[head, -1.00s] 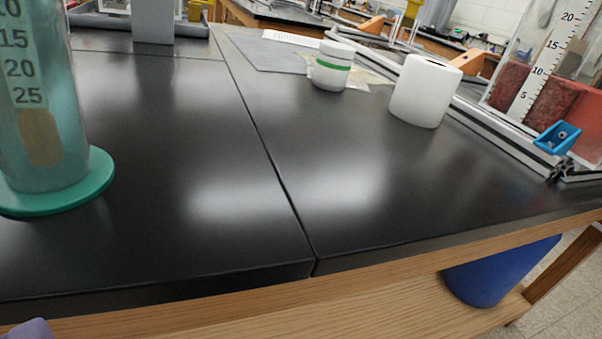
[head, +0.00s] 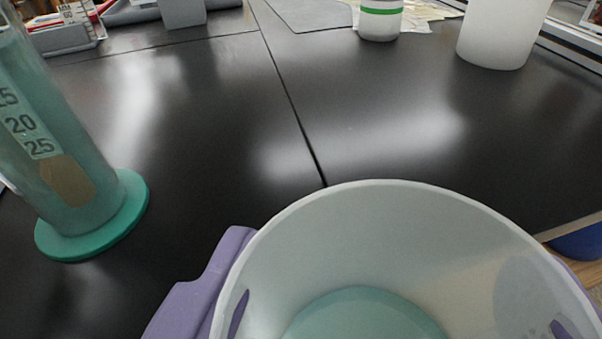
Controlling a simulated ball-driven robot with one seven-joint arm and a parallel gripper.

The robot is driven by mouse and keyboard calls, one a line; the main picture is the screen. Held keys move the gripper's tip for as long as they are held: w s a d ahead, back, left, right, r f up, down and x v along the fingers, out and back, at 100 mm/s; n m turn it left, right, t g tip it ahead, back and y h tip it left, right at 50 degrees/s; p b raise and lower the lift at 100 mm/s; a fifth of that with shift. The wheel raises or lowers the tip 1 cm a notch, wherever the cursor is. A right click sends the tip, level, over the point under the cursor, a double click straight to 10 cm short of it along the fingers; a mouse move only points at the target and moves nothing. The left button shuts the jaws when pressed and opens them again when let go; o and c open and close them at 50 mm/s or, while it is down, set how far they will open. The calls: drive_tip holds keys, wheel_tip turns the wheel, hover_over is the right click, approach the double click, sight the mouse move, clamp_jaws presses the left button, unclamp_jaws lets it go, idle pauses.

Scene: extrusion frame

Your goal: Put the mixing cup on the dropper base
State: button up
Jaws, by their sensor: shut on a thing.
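The mixing cup (head: 300,245), a wide translucent white cup, fills the bottom right of the view, its open mouth toward me and a pale green bottom inside. My purple gripper (head: 398,320) is shut on it, with a finger at each side. The cup's lower part is cut off by the picture's edge. I cannot clearly identify the dropper base in this view. A tall teal graduated cylinder (head: 60,140) on a round green foot (head: 136,205) stands at the left, apart from the cup.
A white jar with a green band (head: 380,18) and a white cylinder (head: 500,35) stand at the back right. A grey block (head: 182,10) is at the back left. The black bench (head: 200,130) is clear in the middle, with a seam running across it.

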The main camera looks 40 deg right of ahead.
drive_tip(key=shift+w+d+f+b, duration=0.15)
drive_tip(key=shift+w+f+b, duration=0.1)
drive_tip(key=shift+b, duration=0.2)
drive_tip(key=w+d+b, duration=0.2)
drive_tip(key=w, duration=0.1)
drive_tip(key=w+d+b, duration=0.2)
drive_tip(key=w+d, duration=0.1)
drive_tip(key=w, duration=0.1)
drive_tip(key=w+d+f+b, duration=0.1)
drive_tip(key=w+d, duration=0.1)
drive_tip(key=w, duration=0.2)
drive_tip(key=shift+w+d+b, duration=0.25)
drive_tip(key=shift+d+b, duration=0.15)
drive_tip(key=shift+w+d+b, duration=0.3)
drive_tip(key=shift+w+d, duration=0.2)
drive_tip(key=shift+w, duration=0.2)
wheel_tip(320, 180, down, 2)
drive_tip(key=shift+f+b, duration=0.25)
drive_tip(key=shift+b, duration=0.35)
drive_tip(key=shift+f, duration=0.3)
drive_tip(key=shift+s+f, duration=0.1)
drive_tip(key=shift+f, duration=0.05)
drive_tip(key=o, duration=1)
drive_tip(key=shift+a+f+b, duration=0.1)
drive_tip(key=shift+f+b, duration=0.05)
drive_tip(key=shift+b, duration=0.45)
